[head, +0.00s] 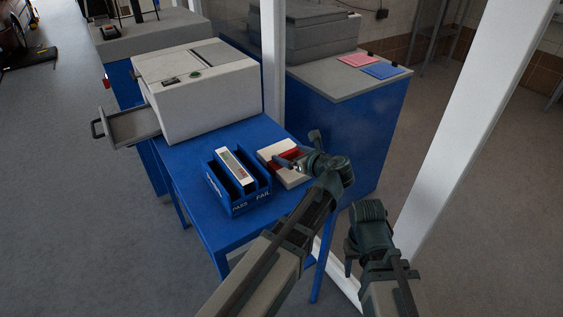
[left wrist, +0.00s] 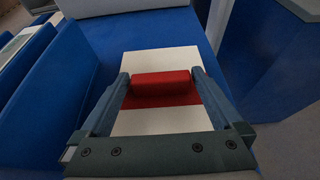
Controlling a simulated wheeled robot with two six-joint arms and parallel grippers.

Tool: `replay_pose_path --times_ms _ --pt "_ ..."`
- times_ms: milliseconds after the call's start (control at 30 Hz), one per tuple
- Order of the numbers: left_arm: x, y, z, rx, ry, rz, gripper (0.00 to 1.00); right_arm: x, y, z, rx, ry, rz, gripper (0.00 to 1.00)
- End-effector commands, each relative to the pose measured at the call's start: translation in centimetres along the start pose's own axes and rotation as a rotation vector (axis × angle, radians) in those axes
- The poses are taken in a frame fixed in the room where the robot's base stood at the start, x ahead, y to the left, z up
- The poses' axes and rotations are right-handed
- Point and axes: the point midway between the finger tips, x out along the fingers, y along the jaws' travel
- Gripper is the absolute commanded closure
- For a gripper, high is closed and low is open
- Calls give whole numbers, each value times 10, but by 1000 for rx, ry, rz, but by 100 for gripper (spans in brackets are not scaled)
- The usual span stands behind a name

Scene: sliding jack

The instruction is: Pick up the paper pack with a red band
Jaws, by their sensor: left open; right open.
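The paper pack with a red band (head: 268,152) lies on the blue table, right of the blue two-slot box. It is white with a red band across its middle; a raised red block stands on the band in the left wrist view (left wrist: 165,84). My left gripper (head: 302,162) is at the pack and hides part of it. In the left wrist view the open fingers (left wrist: 162,78) stand on either side of the red block; whether they touch it I cannot tell. My right gripper (head: 350,258) is open and empty, low and away from the table, seen mostly from behind.
The blue PASS/FAIL box (head: 238,206) holds a pale pack (head: 232,166) and stands close left of the red-banded pack. A white machine (head: 200,95) with an open drawer (head: 130,127) stands at the back of the table (head: 205,225). A white post (head: 470,115) rises at right.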

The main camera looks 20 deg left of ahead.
Motion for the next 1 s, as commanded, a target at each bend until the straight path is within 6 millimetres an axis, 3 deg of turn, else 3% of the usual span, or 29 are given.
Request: replay_pose_path --times_ms 300,833,1000 --pt "4 -4 -3 1 0 -2 0 5 0 0 0 0 0 50" --pt "4 -3 -3 0 0 -2 95 5 0 0 0 0 0 50" --pt "4 -3 -3 1 -1 -2 95 5 0 0 0 0 0 50"
